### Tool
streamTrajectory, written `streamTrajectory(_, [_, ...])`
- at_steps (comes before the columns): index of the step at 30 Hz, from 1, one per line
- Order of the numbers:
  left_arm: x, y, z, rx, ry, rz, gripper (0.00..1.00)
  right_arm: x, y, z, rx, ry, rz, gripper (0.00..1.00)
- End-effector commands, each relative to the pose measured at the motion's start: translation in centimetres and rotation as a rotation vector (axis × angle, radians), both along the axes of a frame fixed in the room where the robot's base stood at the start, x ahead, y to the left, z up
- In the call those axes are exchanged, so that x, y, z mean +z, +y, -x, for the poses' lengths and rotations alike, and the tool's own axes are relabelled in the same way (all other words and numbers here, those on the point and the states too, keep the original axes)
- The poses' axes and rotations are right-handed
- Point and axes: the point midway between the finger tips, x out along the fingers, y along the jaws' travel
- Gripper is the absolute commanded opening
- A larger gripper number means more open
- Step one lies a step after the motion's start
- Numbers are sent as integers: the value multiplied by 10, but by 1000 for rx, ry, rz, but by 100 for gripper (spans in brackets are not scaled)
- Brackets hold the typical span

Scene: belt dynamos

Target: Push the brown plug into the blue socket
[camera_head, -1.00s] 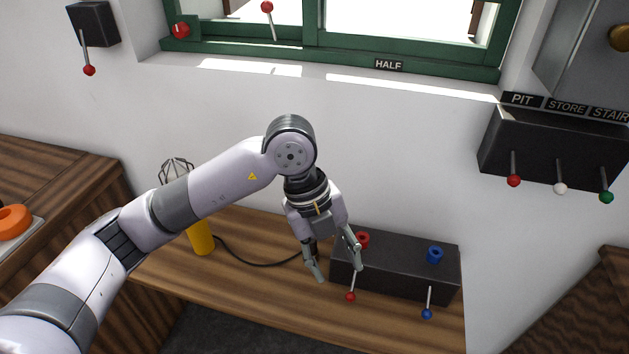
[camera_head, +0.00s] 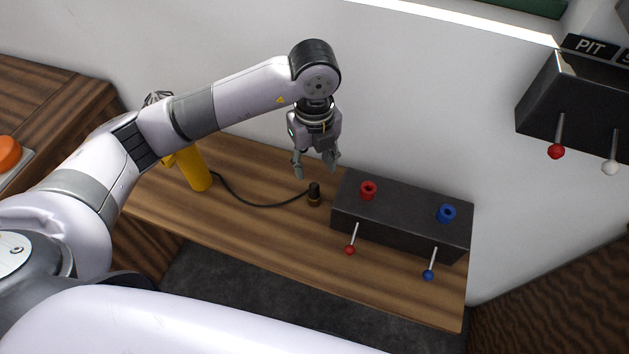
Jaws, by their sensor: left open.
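The brown plug (camera_head: 314,194), with a black upper part, stands upright on the wooden bench, left of the black box. A dark cable runs from it to the yellow lamp. The blue socket (camera_head: 447,213) is a ring on the right of the box's top and looks empty. My left gripper (camera_head: 315,172) is open and empty, fingers pointing down, just above the plug in the picture; I cannot tell the exact height gap. My right gripper is not in view.
The black box (camera_head: 400,212) also carries a red socket (camera_head: 368,190), a red lever (camera_head: 350,249) and a blue lever (camera_head: 428,274). The yellow lamp (camera_head: 197,171) stands behind my left arm. The bench (camera_head: 262,229) front is clear. A wall box (camera_head: 574,100) with levers hangs at right.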

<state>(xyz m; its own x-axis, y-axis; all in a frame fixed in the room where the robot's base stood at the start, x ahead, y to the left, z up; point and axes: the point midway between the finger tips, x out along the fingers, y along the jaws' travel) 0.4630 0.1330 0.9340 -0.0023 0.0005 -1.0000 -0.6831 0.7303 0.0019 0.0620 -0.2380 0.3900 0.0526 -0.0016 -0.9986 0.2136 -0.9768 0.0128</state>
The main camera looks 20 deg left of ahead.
Motion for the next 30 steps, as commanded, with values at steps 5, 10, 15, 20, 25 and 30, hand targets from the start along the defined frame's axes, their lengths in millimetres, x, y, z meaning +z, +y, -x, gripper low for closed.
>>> streamTrajectory(5, [-36,0,2,0,4,-2,44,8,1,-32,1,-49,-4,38])
streamTrajectory(10, [-66,0,2,0,4,-1,44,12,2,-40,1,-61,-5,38])
streamTrajectory(15, [-86,0,1,1,3,0,44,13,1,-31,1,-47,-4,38])
streamTrajectory(20, [-93,0,1,-1,0,0,44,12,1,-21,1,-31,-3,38])
streamTrajectory(25, [-94,0,0,-1,-1,1,44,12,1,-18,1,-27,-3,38])
streamTrajectory(30, [-94,0,0,-1,-1,1,39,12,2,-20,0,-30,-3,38])
